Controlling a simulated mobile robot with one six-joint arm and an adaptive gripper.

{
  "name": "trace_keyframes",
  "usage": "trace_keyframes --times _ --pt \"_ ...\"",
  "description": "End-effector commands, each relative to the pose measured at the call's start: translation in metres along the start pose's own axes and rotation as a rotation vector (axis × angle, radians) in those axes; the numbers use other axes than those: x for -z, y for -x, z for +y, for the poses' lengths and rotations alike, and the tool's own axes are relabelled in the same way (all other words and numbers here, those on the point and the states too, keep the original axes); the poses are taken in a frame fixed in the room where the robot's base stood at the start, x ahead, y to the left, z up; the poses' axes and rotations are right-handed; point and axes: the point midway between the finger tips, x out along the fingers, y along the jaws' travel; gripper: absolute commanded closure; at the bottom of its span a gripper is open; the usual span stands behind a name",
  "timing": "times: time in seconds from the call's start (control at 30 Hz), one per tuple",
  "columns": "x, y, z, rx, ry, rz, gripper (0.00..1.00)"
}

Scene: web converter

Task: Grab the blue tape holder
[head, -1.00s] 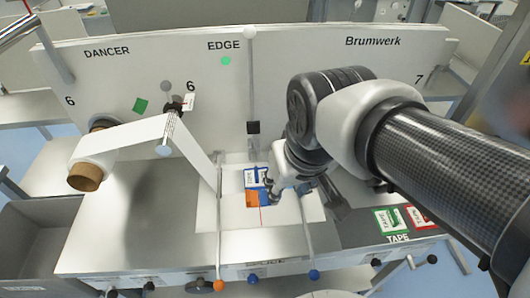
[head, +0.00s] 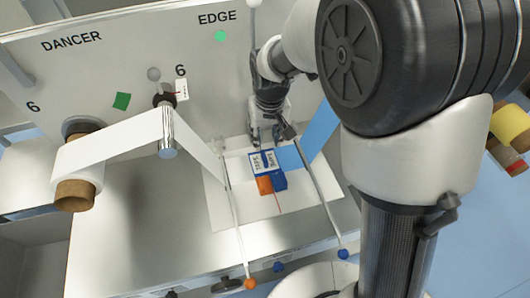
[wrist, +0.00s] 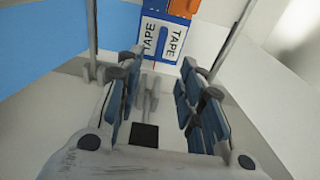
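The blue tape holder (head: 279,180) is a small blue block with a white TAPE label on top and an orange part. It sits on the pale plate between two thin rods. It also shows upright at the top of the wrist view (wrist: 163,38), beyond my fingertips. My gripper (head: 266,138) is behind the holder in the head view, pointing down. In the wrist view my gripper (wrist: 158,70) is open, with nothing between its fingers. A small gap seems to lie between the fingertips and the holder.
Thin rods with an orange knob (head: 250,284) and a blue knob (head: 343,254) flank the holder. A white web (head: 115,142) runs from the left roll, and a blue web (head: 322,133) lies to the right. The upright panel (head: 110,70) stands close behind my gripper.

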Motion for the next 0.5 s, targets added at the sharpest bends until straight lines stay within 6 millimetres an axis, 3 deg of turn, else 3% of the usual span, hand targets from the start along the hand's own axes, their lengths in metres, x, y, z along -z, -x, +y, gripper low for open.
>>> trace_keyframes --times 0.03,0.2,0.5 --pt "-0.001 -0.016 0.0 0.0 0.0 -0.003 0.65" --pt "-0.001 -0.048 0.0 0.0 0.0 -0.002 0.65" --pt "0.0 -0.068 0.0 0.0 -0.001 0.001 0.65"
